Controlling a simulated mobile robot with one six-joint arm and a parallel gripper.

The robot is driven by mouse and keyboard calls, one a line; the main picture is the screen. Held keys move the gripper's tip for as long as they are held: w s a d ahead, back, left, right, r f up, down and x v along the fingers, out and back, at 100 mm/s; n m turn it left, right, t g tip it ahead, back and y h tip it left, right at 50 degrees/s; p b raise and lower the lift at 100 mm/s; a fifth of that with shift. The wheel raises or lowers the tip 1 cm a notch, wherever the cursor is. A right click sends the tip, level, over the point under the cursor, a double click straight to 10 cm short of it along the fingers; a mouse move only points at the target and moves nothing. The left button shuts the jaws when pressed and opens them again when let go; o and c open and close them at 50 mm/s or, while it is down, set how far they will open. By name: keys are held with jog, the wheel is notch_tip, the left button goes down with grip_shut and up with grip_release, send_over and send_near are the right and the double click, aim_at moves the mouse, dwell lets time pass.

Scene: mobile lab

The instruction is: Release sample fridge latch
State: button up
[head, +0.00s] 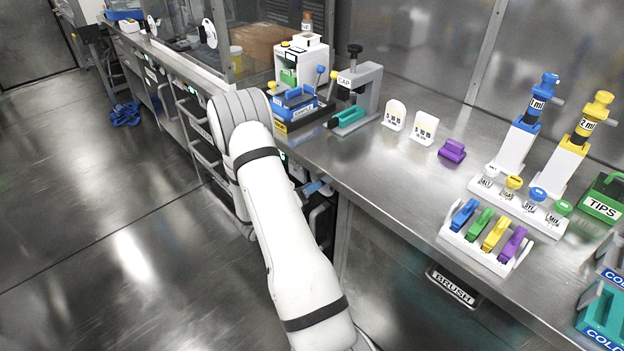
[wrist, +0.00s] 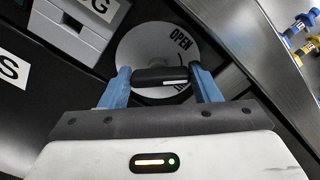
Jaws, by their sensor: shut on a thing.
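The fridge latch is a dark bar handle (wrist: 160,79) on a round white dial (wrist: 140,50) marked OPEN, seen in the wrist view. My gripper (wrist: 159,73) has its two blue fingers on either end of the bar and is shut on it. The bar lies roughly level across the wrist picture; the OPEN mark is above and right of it. The lower part of the dial is hidden behind the bar and my gripper. In the head view my gripper (head: 316,187) shows only in part below the bench edge, and the latch itself cannot be made out.
The steel bench (head: 385,165) runs above and beside my arm. A clamp stand marked CAP (head: 364,92), a blue-and-yellow rack (head: 296,106) and a rack of coloured clips (head: 487,240) stand on it. A BRUSH label (head: 453,287) is on the bench front. Open floor lies left.

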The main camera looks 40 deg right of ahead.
jog(key=shift+w+a+f+n+p, duration=0.1)
jog(key=shift+n+p, duration=1.4)
jog(key=shift+n, duration=0.75)
jog(key=shift+w+n+p, duration=0.1)
jog(key=shift+n+p, duration=1.35)
jog(key=shift+n, duration=0.8)
jog(key=o, duration=1)
jog(key=a, duration=0.7)
jog(key=shift+s+a, duration=0.3)
jog(key=shift+a, duration=0.1)
